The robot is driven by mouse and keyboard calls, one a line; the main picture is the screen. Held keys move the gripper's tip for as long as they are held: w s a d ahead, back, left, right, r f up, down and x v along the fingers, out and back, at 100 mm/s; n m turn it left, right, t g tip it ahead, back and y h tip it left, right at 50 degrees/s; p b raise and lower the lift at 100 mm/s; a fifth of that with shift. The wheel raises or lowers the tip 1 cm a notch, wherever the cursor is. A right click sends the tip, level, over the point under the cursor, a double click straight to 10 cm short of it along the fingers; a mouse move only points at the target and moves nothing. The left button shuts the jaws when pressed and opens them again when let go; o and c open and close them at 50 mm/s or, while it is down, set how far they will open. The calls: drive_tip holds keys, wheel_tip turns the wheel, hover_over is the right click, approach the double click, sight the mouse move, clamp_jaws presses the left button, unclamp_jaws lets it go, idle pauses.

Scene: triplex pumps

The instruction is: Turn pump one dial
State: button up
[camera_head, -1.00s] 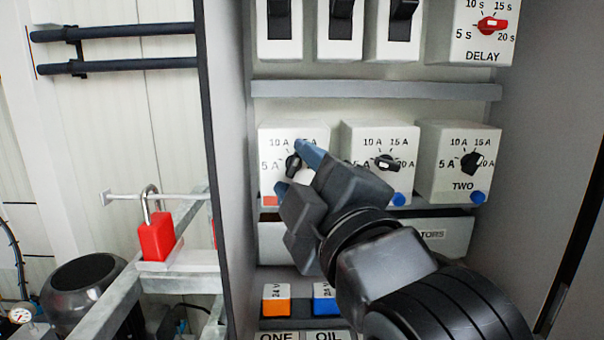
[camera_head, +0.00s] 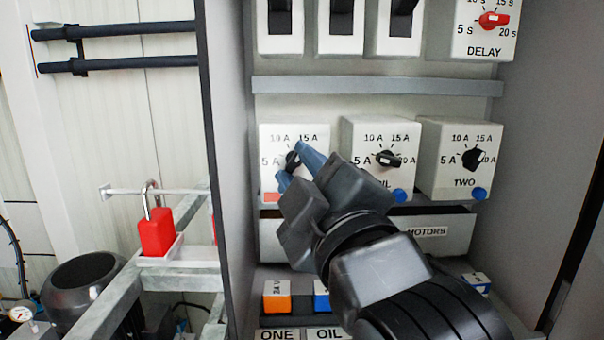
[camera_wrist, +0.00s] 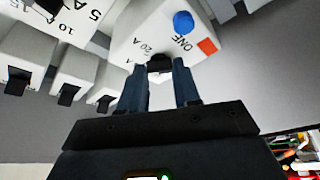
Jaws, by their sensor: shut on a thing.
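The pump one dial is a small black knob (camera_head: 292,160) on the front of the leftmost white box (camera_head: 267,140) in the middle row. In the wrist view, the box face reads ONE, with a blue button and an orange-red patch beside the label, and the knob (camera_wrist: 159,64) is between my fingertips. My gripper (camera_head: 294,166) reaches up from the lower right with its blue fingers on both sides of the knob. My gripper (camera_wrist: 161,72) is shut on the knob. The fingers hide part of the box's scale and label.
Two similar dial boxes, the middle one (camera_head: 378,150) and TWO (camera_head: 455,150), stand close to the right. A grey rail (camera_head: 375,86) runs above, under several switches. The cabinet's left wall (camera_head: 228,150) is near. A red padlock (camera_head: 156,233) hangs outside it.

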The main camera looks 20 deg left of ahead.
drive_tip(key=m+t, duration=0.1)
drive_tip(key=m, duration=0.1)
drive_tip(key=m+t, duration=0.1)
drive_tip(key=m, duration=0.1)
drive_tip(key=m+h+b, duration=0.1)
drive_tip(key=m, duration=0.1)
drive_tip(key=shift+s+a+f+t, duration=0.1)
drive_tip(key=shift+a+f+t, duration=0.15)
drive_tip(key=shift+t, duration=0.15)
drive_tip(key=shift+f+m+t+h+b, duration=0.1)
drive_tip(key=shift+m+t+h+b, duration=0.5)
drive_tip(key=shift+m, duration=1.2)
drive_tip(key=shift+m+b, duration=0.3)
drive_tip(key=shift+m, duration=0.2)
drive_tip(key=shift+t, duration=0.3)
drive_tip(key=o, duration=1.1)
drive_tip(key=shift+c, duration=0.2)
